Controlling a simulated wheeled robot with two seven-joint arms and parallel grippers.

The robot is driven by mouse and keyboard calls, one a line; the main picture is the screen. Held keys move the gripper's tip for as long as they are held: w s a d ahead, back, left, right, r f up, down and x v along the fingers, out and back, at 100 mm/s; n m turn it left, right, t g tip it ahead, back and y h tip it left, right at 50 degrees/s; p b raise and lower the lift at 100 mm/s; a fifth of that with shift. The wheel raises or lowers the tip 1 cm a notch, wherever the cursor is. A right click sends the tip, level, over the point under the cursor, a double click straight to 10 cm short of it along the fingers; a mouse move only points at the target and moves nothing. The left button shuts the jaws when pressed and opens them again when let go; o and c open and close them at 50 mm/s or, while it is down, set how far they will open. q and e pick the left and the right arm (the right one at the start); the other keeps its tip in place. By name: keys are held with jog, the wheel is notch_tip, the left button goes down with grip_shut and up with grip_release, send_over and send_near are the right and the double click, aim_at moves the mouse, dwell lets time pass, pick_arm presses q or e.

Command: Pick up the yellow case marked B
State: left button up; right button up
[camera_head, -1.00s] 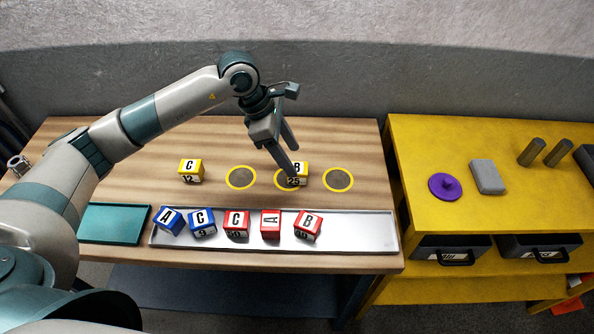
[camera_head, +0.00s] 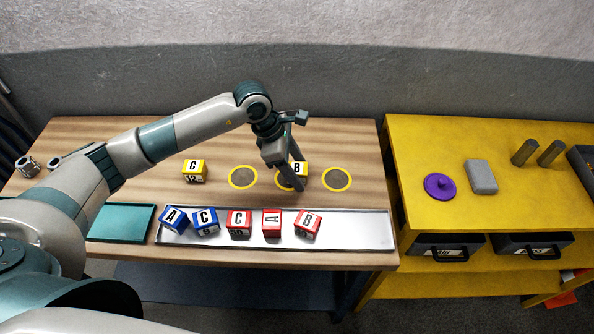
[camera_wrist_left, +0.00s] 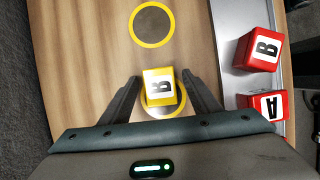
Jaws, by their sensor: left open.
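The yellow case marked B (camera_head: 301,169) stands on the middle of three yellow-ringed dark circles on the wooden table. My left gripper (camera_head: 291,184) is around it from above, partly hiding it in the head view. In the left wrist view the yellow case B (camera_wrist_left: 160,88) sits between the two open fingers of my left gripper (camera_wrist_left: 165,90), with a gap on each side. The case still rests on its circle as far as I can see. My right gripper is not in view.
Another yellow case marked C (camera_head: 194,170) stands to the left. A silver tray (camera_head: 360,230) in front holds several blue and red cases. A teal mat (camera_head: 122,222) lies at left. A yellow bench (camera_head: 420,140) with a purple knobbed disc (camera_head: 440,187) stands at right.

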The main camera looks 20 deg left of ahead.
aim_at(303, 167)
pick_arm(q)
jog(key=shift+c, duration=0.7)
jog(key=c, duration=1.1)
jog(key=shift+r, duration=0.2)
jog(key=shift+r+b, duration=0.25)
jog(key=shift+b, duration=0.1)
notch_tip(303, 167, up, 3)
jog(key=shift+w+r+b, duration=0.1)
jog(key=shift+b, duration=1)
jog(key=s+d+r+b, duration=0.3)
jog(key=d+r, duration=0.4)
jog(key=d, duration=0.4)
jog(key=shift+d+b, duration=0.15)
jog(key=shift+b, duration=0.5)
jog(key=shift+s, duration=0.1)
